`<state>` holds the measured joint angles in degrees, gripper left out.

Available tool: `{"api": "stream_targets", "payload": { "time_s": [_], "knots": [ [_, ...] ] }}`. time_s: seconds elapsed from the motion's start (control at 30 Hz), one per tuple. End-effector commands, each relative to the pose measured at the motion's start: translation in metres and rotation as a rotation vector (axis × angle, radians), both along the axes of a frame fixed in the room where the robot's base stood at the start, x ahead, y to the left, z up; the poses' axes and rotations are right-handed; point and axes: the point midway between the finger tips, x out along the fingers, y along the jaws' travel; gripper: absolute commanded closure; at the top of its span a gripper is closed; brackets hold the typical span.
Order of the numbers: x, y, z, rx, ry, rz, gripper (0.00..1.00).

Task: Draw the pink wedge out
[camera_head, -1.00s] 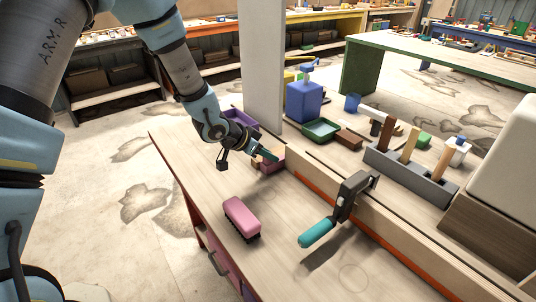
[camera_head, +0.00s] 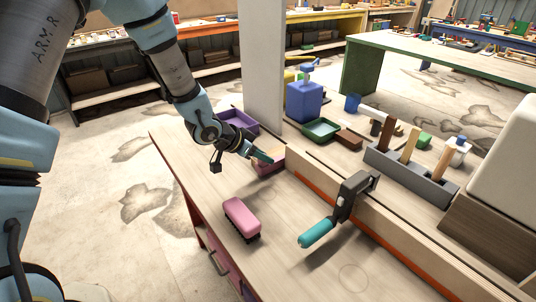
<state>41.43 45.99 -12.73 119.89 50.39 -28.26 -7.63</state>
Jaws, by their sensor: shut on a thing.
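The pink wedge (camera_head: 271,165) is a small pink piece at the far part of the wooden bench, by the near end of the long upright board. My gripper (camera_head: 264,157) comes down to it from the upper left. Its teal fingers are shut on the wedge and partly cover it. The wedge is small in this view, so I cannot tell whether it touches the board or the bench top.
A pink brush (camera_head: 242,216) with dark bristles lies nearer on the bench. A clamp with a teal handle (camera_head: 316,233) grips the long board (camera_head: 400,228). A purple tray (camera_head: 238,121), green tray (camera_head: 321,129) and blue container (camera_head: 304,100) stand behind. The bench's front middle is clear.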

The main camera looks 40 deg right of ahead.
Motion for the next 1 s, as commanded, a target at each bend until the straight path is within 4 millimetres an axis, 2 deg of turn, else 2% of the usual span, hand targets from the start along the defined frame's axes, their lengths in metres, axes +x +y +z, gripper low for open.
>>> {"api": "stream_targets", "payload": {
  "time_s": [0.03,0.1,0.2,0.5,0.53,0.8,1.0],
  "knots": [
    [0.005,0.012,0.000,0.003,0.001,0.006,1.00],
    [0.007,0.024,0.000,0.003,0.001,0.006,1.00],
    [0.009,0.035,0.000,0.003,0.001,0.004,1.00],
    [0.010,0.038,-0.001,0.005,0.000,0.003,1.00],
    [0.010,0.038,-0.001,0.005,0.000,0.003,0.66],
    [0.009,0.037,0.000,0.003,-0.001,0.002,0.38],
    [0.009,0.036,0.000,0.002,0.000,0.001,0.38]
  ]
}}
